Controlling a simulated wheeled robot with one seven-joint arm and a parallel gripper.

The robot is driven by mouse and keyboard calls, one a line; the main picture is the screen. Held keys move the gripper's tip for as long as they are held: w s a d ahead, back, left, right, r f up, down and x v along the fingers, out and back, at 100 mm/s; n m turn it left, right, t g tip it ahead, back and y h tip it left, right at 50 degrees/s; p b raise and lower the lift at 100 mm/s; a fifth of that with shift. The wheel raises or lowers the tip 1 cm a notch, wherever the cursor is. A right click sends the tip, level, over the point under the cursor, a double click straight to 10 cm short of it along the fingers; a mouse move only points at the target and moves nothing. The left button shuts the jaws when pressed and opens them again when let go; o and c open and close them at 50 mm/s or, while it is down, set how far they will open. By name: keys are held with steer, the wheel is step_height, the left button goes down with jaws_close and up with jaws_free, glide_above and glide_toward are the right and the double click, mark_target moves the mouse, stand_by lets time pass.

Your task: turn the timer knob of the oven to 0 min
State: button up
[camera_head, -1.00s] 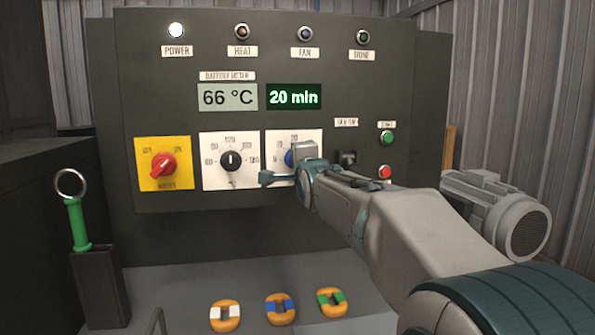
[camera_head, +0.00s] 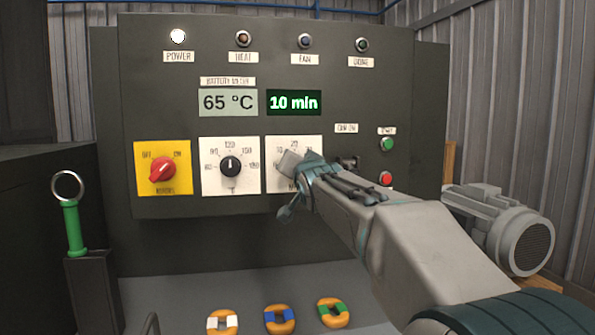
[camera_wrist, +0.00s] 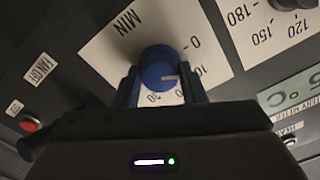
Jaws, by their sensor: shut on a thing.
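The timer knob is blue with a white pointer line and shows in the wrist view (camera_wrist: 159,72) on a white dial plate marked MIN. Its line points toward the 10 mark in that view. My gripper (camera_wrist: 160,84) is shut on the knob, one finger on each side. In the head view my gripper (camera_head: 290,172) covers the knob and part of its plate (camera_head: 310,146). The green timer display (camera_head: 294,102) reads 10 min.
The temperature knob (camera_head: 230,166) and the red main switch (camera_head: 163,169) sit left of the timer. The temperature display (camera_head: 228,102) reads 65 °C. Green (camera_head: 387,144) and red (camera_head: 386,178) buttons are at right. A grey motor (camera_head: 505,230) stands beyond my arm.

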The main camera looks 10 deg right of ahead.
steer(key=n, duration=0.5)
steer(key=shift+n, duration=0.4)
stand_by(0.4)
steer(key=o, duration=1)
steer(key=s, duration=1.3)
steer(key=shift+s+b, duration=0.4)
steer(key=shift+b, duration=0.05)
